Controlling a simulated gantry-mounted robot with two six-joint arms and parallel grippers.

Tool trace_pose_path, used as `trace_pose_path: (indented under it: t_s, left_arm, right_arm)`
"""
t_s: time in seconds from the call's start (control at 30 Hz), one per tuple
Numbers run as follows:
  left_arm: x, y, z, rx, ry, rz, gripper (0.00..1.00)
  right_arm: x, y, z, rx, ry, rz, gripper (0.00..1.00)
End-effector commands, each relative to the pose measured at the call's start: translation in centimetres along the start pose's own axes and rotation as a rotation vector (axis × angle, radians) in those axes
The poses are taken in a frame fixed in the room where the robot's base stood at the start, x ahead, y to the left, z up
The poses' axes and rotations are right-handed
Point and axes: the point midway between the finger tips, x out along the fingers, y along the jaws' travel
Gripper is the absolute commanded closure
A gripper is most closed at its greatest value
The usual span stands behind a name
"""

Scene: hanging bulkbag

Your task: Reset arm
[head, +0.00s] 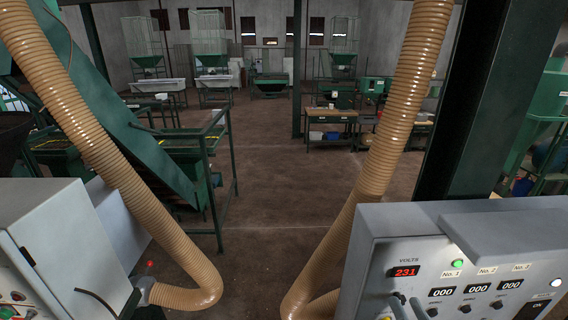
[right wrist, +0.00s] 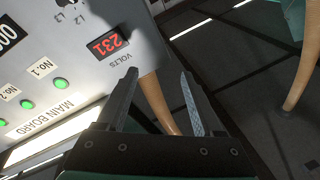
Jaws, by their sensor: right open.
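My right gripper (right wrist: 158,74) is open and empty in the right wrist view, its two dark fingers spread apart. The grey control panel (right wrist: 75,50) with a red 231 volts display lies beyond and to the left of the fingers. I cannot make out my left gripper in the head view.
Two ribbed tan hoses (head: 90,130) (head: 405,90) hang at left and right. A grey cabinet (head: 70,240) stands at left. A dark green post (head: 470,110) rises behind the panel. The brown floor (head: 285,180) between the hoses is clear; workbenches (head: 330,116) stand further back.

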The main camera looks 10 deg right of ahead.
Motion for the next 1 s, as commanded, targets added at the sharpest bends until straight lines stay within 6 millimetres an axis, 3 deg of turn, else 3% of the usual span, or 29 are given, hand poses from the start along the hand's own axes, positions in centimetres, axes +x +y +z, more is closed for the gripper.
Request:
trace_pose_path:
  t_s: [0.03,0.2,0.3,0.43,0.5,0.57,0.7,1.0]
  left_arm:
    - [0.8,0.0,-0.8,0.000,0.000,0.000,0.50]
    - [2.0,0.0,-1.9,0.000,0.000,0.000,0.50]
    - [2.7,0.0,-2.5,0.000,0.000,0.000,0.50]
    - [3.3,0.0,-3.0,0.000,0.000,0.000,0.50]
    - [3.5,0.0,-3.2,0.000,0.000,0.000,0.50]
    - [3.4,0.0,-3.1,0.000,0.000,0.000,0.50]
    - [3.3,0.0,-3.0,0.000,0.000,0.000,0.50]
    - [3.3,0.0,-3.0,0.000,0.000,0.000,0.50]
  right_arm:
    - [2.0,-3.9,-3.6,-0.032,0.054,-0.074,0.31]
    - [5.2,-15.2,-13.4,-0.160,0.229,-0.258,0.31]
    - [5.2,-21.7,-19.5,-0.239,0.352,-0.334,0.31]
    - [3.5,-28.1,-26.8,-0.332,0.511,-0.369,0.31]
    - [2.3,-29.8,-29.9,-0.375,0.583,-0.350,0.31]
    - [1.4,-30.0,-31.7,-0.416,0.626,-0.303,0.31]
    - [1.9,-27.9,-31.4,-0.476,0.589,-0.197,0.31]
    - [2.1,-27.9,-31.2,-0.478,0.583,-0.198,0.31]
